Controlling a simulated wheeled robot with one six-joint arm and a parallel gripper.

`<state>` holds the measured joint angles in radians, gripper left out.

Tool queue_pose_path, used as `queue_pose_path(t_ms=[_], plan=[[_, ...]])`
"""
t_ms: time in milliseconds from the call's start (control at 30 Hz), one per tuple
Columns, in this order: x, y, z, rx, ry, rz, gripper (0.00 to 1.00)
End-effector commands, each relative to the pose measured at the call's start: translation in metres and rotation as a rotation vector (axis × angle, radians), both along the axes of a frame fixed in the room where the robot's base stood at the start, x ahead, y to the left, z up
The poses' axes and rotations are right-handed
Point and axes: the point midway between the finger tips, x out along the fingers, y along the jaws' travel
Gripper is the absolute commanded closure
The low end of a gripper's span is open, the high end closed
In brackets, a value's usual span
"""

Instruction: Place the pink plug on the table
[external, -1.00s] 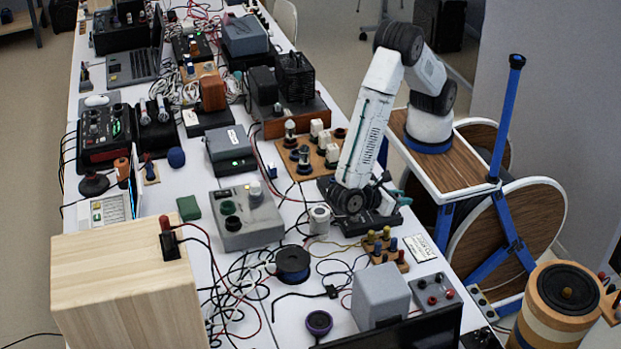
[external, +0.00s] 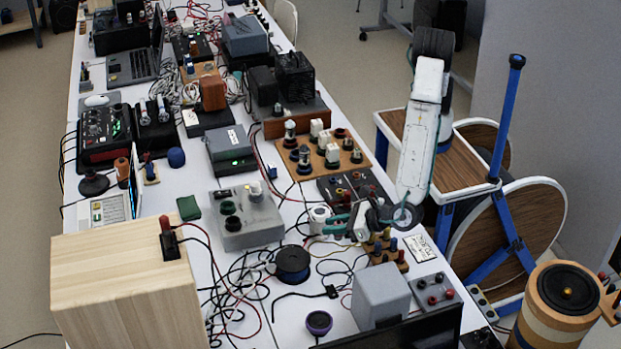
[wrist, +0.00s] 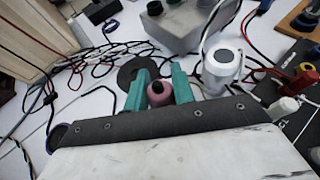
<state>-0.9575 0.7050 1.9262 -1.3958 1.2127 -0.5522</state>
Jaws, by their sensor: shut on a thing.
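The pink plug (wrist: 158,92) is held between the teal fingers of my gripper (wrist: 158,82) in the wrist view. Its rounded end with a dark centre shows; the rest is hidden. In the external view my gripper (external: 334,225) is over the right side of the white table (external: 296,328), beside a white cylinder and the block of coloured plugs. I cannot make out the pink plug clearly there. I cannot tell how high it is above the table.
A white cylinder (external: 320,217) and a block of coloured plugs (external: 388,250) stand close to my gripper. A dark blue spool (external: 293,264) and tangled cables (external: 240,290) lie to the front left. A grey box (external: 381,295) and a purple knob (external: 319,321) stand nearer the camera.

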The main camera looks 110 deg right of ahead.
Motion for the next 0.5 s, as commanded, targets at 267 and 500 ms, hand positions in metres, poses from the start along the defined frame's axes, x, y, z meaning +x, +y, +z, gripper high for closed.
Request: queue_pose_path(t_ms=[267, 500], plan=[[0.022, 0.033, -0.009, -0.007, 0.003, 0.187, 0.97], [0.023, 0.034, -0.051, -0.005, 0.001, 0.191, 0.97]])
